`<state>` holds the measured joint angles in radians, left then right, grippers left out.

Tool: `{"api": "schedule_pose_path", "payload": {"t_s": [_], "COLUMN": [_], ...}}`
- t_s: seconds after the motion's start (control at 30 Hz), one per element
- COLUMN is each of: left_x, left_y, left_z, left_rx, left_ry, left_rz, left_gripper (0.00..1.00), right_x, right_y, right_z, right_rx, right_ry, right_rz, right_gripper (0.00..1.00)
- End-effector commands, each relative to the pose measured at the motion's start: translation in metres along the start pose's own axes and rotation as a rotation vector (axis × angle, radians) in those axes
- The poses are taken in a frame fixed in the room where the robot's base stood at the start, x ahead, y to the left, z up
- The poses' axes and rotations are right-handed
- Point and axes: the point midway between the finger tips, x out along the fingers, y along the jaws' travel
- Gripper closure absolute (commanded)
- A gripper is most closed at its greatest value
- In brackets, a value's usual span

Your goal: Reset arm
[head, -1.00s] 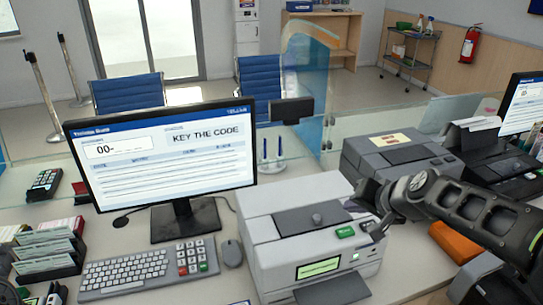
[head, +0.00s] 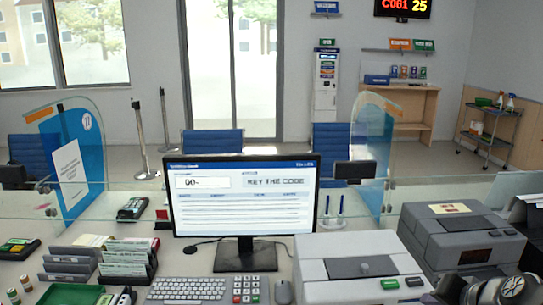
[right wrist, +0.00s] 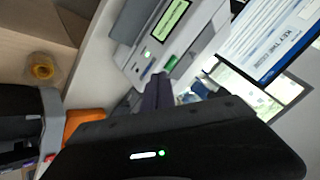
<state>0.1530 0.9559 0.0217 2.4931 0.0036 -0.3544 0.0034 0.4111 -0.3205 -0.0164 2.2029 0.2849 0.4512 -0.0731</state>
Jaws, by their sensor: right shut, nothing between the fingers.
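My right gripper (head: 440,294) shows at the bottom right edge of the head view, partly cut off, beside the white counter machine (head: 345,262) with a green button. In the right wrist view my right gripper (right wrist: 163,92) is shut and empty, its dark fingers close together. The white machine (right wrist: 165,40) with its lit green display lies beyond the fingers there. I cannot tell the exact gap between fingers and machine. My left gripper is in neither view.
A monitor (head: 244,200) reading "KEY THE CODE" stands mid-counter, with a keyboard (head: 188,289) and keypad (head: 246,288) before it. A grey machine (head: 462,240) stands at right. Document racks (head: 126,262) stand at left. Glass panels (head: 375,155) border the counter.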

Motion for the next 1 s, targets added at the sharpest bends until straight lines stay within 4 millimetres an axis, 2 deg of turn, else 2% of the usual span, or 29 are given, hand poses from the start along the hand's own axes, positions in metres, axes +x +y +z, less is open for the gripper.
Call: {"api": "schedule_pose_path", "payload": {"t_s": [0.03,0.37,0.47,0.67,0.77,0.87,1.0], "left_x": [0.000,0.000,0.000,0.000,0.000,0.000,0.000], "left_y": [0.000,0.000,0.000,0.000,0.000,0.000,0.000], "left_z": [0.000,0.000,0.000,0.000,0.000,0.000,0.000], "left_rx": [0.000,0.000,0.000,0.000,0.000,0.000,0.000], "left_ry": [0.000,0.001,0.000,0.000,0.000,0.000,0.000], "left_rz": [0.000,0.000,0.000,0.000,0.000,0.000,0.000], "left_gripper": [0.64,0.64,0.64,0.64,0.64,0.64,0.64], "right_x": [0.000,0.050,0.070,0.119,0.147,0.175,0.196], "right_y": [0.000,0.007,0.010,0.018,0.024,0.033,0.048], "right_z": [0.000,0.038,0.057,0.117,0.163,0.229,0.342], "right_rx": [0.000,-0.024,-0.036,-0.079,-0.114,-0.163,-0.249], "right_ry": [0.000,-0.085,-0.121,-0.225,-0.297,-0.394,-0.546], "right_rz": [0.000,0.027,0.038,0.064,0.077,0.089,0.093], "right_gripper": [1.00,1.00,1.00,1.00,1.00,1.00,1.00]}}
